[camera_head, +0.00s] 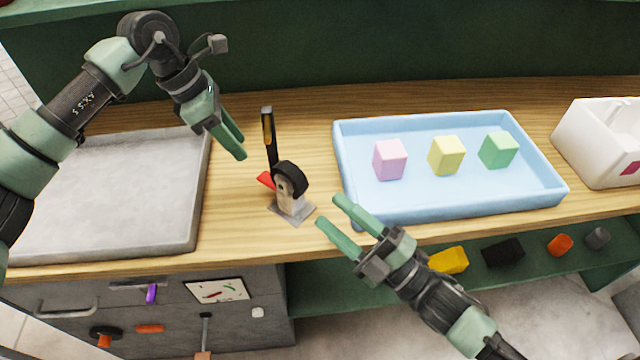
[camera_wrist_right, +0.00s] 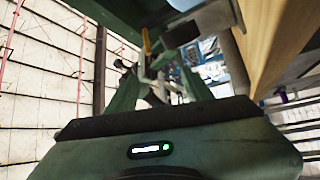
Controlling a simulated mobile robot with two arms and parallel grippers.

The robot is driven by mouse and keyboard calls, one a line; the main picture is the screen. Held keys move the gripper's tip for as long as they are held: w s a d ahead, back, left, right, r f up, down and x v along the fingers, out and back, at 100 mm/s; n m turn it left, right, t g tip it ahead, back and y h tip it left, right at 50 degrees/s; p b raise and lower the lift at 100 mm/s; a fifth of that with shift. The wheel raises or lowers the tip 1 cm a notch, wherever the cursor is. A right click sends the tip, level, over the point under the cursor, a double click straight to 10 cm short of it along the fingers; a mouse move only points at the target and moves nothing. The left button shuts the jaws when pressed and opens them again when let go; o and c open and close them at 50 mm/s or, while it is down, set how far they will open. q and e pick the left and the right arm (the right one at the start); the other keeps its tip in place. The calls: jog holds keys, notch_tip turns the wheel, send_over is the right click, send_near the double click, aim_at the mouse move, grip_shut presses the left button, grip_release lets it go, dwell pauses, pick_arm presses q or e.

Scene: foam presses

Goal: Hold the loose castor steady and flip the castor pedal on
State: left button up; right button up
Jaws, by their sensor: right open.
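The castor (camera_head: 291,192) stands on the wooden bench between the grey tray and the blue tray. It has a black wheel at the top, a pale body and a grey plate at its foot. A small red pedal (camera_head: 265,180) sticks out at its left side. My left gripper (camera_head: 242,156) points down to the upper left of the castor, apart from it; the gap between its fingers is unclear. My right gripper (camera_head: 329,211) is open and empty, to the lower right of the castor, fingers pointing toward it.
A black upright piece with a bronze part (camera_head: 268,128) stands just behind the castor. A grey tray (camera_head: 198,180) lies left. A blue tray (camera_head: 350,150) with three blocks lies right, close to my right gripper. A white bin (camera_head: 590,150) stands far right.

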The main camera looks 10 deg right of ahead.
aim_at(294, 171)
jog(key=w+a+m, duration=0.1)
jog(key=w+m, duration=0.1)
jog(key=m, duration=0.2)
jog(key=w+a+r+m+g+h, duration=0.1)
jog(key=w+m, duration=0.1)
jog(key=m, duration=0.3)
jog(key=w+r+m+g+h, duration=0.1)
jog(key=w+m, duration=0.1)
jog(key=m, duration=0.3)
jog(key=shift+w+a, duration=0.15)
jog(key=shift+a, duration=0.25)
jog(key=x, duration=0.7)
jog(key=shift+w+a+f, duration=0.1)
jog(key=shift+f, duration=0.15)
grip_shut()
